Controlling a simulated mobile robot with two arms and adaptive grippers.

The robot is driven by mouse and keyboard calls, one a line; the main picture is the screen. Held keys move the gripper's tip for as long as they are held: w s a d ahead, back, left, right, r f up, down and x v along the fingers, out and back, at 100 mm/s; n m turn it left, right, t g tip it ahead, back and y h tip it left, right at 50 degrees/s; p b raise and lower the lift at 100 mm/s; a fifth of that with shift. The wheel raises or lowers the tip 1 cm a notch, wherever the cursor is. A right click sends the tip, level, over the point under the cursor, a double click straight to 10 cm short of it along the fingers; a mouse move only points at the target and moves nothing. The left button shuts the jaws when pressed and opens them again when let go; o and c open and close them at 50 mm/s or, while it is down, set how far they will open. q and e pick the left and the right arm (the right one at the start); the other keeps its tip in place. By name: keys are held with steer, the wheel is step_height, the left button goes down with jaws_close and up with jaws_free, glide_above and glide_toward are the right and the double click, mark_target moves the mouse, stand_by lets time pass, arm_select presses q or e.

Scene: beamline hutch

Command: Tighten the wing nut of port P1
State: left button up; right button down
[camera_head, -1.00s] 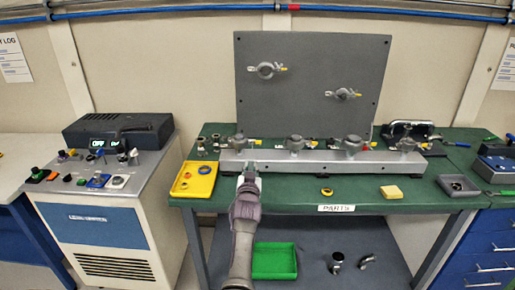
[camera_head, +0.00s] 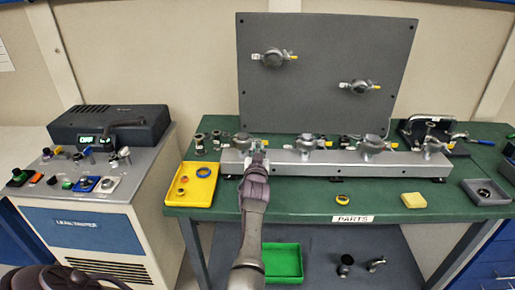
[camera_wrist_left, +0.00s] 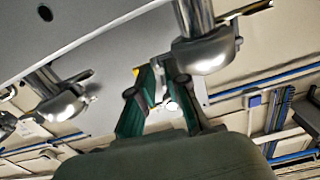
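A long grey manifold (camera_head: 330,166) on the green bench carries several clamped ports along its top. The leftmost port clamp (camera_head: 241,142) is just behind and left of my left gripper (camera_head: 257,160); no port label is readable, so I cannot tell which is P1. My left gripper points at the manifold's front near that clamp's right side. In the left wrist view, its green-sided fingers (camera_wrist_left: 160,82) angle in towards each other with a small pale piece between or behind them. Contact and finger closure are unclear. A wing nut is not distinct. My right gripper is out of view.
A yellow tray (camera_head: 191,196) with small rings sits left of my arm. A yellow sponge (camera_head: 414,200) and a dark tray (camera_head: 485,193) lie to the right. A grey panel (camera_head: 325,110) with two clamps stands behind. The leak tester (camera_head: 100,215) stands left.

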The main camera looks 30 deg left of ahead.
arm_select(q)
steer(key=shift+d+r, duration=0.1)
steer(key=shift+c, duration=0.9)
jaws_close()
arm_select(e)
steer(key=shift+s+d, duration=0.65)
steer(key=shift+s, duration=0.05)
